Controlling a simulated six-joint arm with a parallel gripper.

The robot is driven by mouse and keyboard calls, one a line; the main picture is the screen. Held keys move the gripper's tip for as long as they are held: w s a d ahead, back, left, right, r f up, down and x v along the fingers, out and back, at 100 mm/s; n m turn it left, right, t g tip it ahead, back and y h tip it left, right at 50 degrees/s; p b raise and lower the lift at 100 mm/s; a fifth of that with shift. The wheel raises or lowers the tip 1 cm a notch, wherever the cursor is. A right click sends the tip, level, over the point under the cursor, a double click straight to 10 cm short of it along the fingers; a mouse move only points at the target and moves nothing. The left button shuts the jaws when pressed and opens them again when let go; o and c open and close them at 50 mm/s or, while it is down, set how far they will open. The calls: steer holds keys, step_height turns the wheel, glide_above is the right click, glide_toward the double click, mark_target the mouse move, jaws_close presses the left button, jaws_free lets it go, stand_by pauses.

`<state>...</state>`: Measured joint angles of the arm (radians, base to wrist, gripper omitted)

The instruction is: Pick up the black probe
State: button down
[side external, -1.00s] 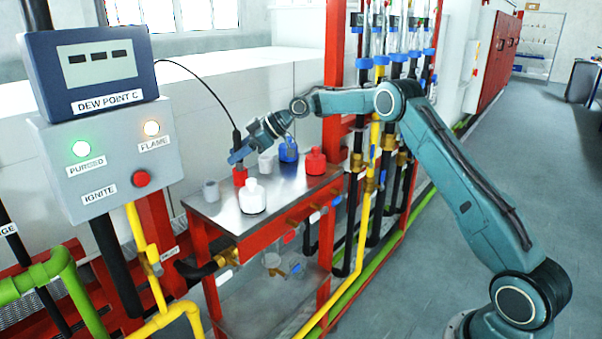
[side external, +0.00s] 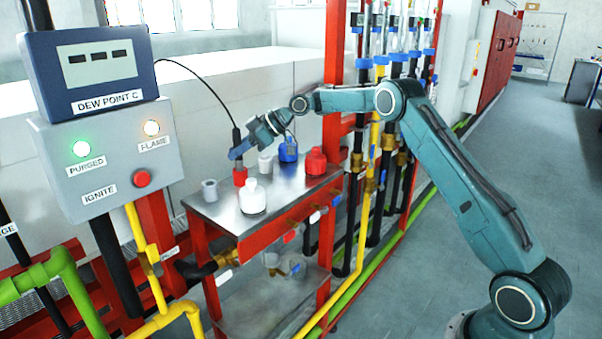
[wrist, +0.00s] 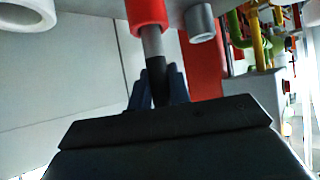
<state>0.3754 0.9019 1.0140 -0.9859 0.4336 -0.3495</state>
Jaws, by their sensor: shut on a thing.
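The black probe (side external: 236,136) stands upright, with a thin black cable running from its top to the dew point meter (side external: 92,65). My gripper (side external: 236,153) is shut on it, just above the red holder (side external: 240,177) on the steel table. In the wrist view, the fingers (wrist: 160,88) close around the black body of the probe (wrist: 156,72). Its grey shaft (wrist: 151,41) shows between the body and the red holder (wrist: 146,12). The shaft's far end is hidden inside or behind the holder.
The steel table (side external: 292,198) also bears a grey cup (side external: 210,190), a white bottle (side external: 252,197), a pale cup (side external: 265,164), a blue bottle (side external: 288,150) and a red bottle (side external: 315,162). A control box (side external: 110,165) stands left, pipes (side external: 375,150) right.

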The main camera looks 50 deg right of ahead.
mark_target(236, 128)
steer(key=shift+r, duration=4.75)
